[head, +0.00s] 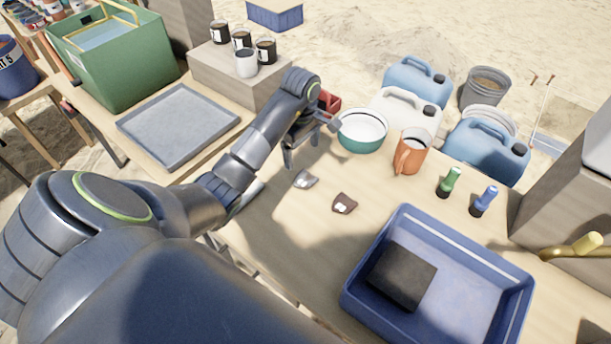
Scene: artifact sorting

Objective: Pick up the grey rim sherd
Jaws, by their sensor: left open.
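The grey rim sherd (305,180) lies on the wooden table, a small curved grey piece. A dark brown sherd (344,204) with a pale patch lies just to its right and nearer to me. My left gripper (288,168) is open and points down, a little behind and to the left of the grey sherd. It looks empty and apart from the sherd; its exact height over the table is hard to tell. My right gripper is not in view.
A teal-and-white bowl (362,132), an orange jug (412,150) and green (449,182) and blue (484,201) bottles stand along the far side. A blue tray (452,222) holding a dark block (403,275) sits at right. A grey tray (180,108) lies at left.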

